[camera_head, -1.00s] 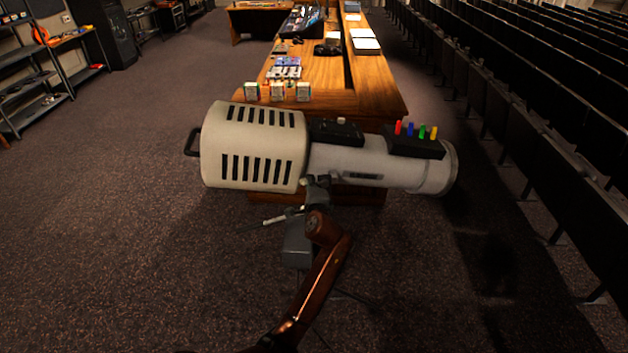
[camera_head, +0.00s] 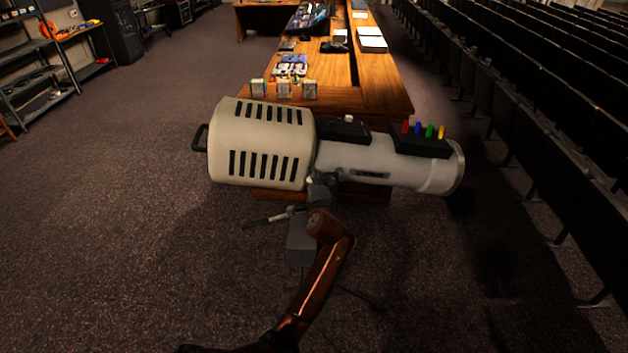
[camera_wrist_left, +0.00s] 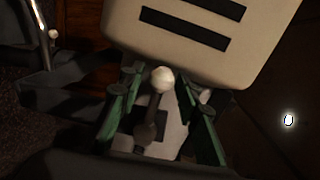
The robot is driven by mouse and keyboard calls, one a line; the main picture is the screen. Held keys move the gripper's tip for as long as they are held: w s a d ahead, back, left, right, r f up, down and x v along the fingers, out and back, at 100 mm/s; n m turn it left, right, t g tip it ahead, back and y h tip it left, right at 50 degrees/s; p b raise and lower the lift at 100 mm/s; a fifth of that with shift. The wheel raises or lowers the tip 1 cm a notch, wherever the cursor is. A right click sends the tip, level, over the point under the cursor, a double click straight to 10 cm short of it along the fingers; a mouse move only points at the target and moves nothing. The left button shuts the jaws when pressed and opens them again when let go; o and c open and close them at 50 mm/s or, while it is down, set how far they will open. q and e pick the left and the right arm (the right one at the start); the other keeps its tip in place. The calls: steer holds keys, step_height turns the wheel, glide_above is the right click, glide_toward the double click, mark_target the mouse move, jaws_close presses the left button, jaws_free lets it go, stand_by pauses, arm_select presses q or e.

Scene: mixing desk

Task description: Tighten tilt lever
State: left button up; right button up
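The tilt lever (camera_wrist_left: 157,104) has a pale round knob and a dark stem. In the left wrist view it stands between the green-padded fingers of my left gripper (camera_wrist_left: 159,84). The fingers are apart, with gaps beside the knob and stem. The lever's base is dim. In the head view, the large cream and grey spotlight (camera_head: 262,145) sits on a dark stand (camera_head: 301,243). My copper arm reaches up to the spotlight's underside, and its wrist largely hides the gripper and lever there. My right gripper is in neither view.
A wooden desk (camera_head: 385,92) with small boxes and equipment stands behind the spotlight. Rows of dark seats (camera_head: 530,130) line the right side. Shelving (camera_head: 40,85) stands at the far left. The carpet (camera_head: 110,220) at left is clear.

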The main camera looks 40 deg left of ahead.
arm_select(q)
steer(key=shift+w+d+f, duration=0.1)
steer(key=shift+w+d, duration=0.15)
steer(key=shift+d, duration=0.1)
steer(key=v, duration=1.2)
